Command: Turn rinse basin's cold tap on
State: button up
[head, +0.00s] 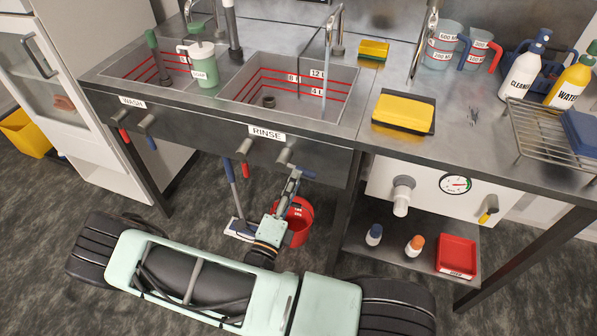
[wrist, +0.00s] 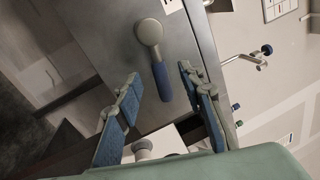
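A thin pale streak (head: 324,85), seemingly water, runs from the rinse spout into the basin. My gripper (head: 293,178) is open around the lever end; it also shows in the wrist view (wrist: 159,76). I see gaps on both sides.
The rinse basin's red-handled tap (head: 244,165) hangs down left of the cold tap. A red bucket (head: 299,222) stands below, behind my gripper. The table leg (head: 347,205) is to the right. A soap bottle (head: 203,65) stands between the basins.

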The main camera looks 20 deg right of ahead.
jog(key=v, duration=0.7)
jog(key=shift+s, duration=0.1)
